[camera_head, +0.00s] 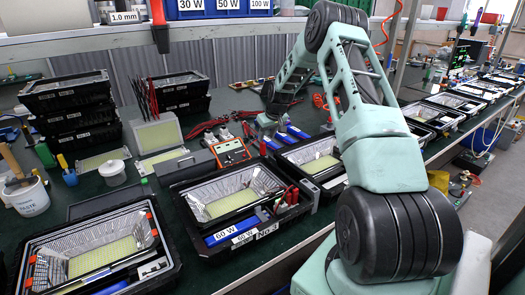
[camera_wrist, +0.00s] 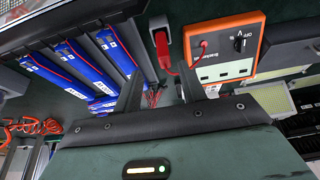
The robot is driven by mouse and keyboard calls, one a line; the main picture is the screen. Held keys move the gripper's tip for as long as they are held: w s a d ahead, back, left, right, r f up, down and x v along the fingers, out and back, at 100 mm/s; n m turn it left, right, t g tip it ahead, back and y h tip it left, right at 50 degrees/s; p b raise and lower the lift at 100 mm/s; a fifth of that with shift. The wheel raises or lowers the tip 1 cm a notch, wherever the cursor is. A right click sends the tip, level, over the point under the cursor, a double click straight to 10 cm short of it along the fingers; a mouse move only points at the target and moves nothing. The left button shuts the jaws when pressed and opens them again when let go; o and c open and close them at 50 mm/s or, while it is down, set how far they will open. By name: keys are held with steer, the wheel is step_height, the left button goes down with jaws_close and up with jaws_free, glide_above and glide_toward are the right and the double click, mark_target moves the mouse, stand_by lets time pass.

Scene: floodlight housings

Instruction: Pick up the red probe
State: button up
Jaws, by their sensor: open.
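A red probe-like piece (camera_wrist: 163,50) shows in the wrist view, beside the orange multimeter (camera_wrist: 230,45). Its upper end meets a pale grey block, and a thin red lead runs to the meter. In the head view, a small red part (camera_head: 263,148), apparently the same piece, lies just right of the multimeter (camera_head: 231,152). My gripper (camera_wrist: 160,90) is open, with its two dark fingers apart. In the wrist view the red piece appears just beyond the fingertips, between their lines; nothing is seen held. In the head view my arm partly hides the gripper.
Blue driver units (camera_wrist: 75,75) lie left of my gripper in the wrist view. Open floodlight housings (camera_head: 235,195) crowd the bench front. Stacked black housings (camera_head: 70,110) stand at the left, and red and black leads (camera_head: 205,126) lie behind the meter.

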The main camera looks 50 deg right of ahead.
mark_target(263, 143)
steer(key=x, duration=0.1)
steer(key=p+x, duration=0.1)
steer(key=x, duration=0.2)
steer(key=shift+w+a+f, duration=0.2)
steer(key=shift+w+a, duration=0.05)
steer(key=shift+a, duration=0.05)
steer(key=shift+w+d+f, duration=0.1)
steer(key=shift+w+f, duration=0.1)
steer(key=shift+f, duration=0.35)
jaws_close()
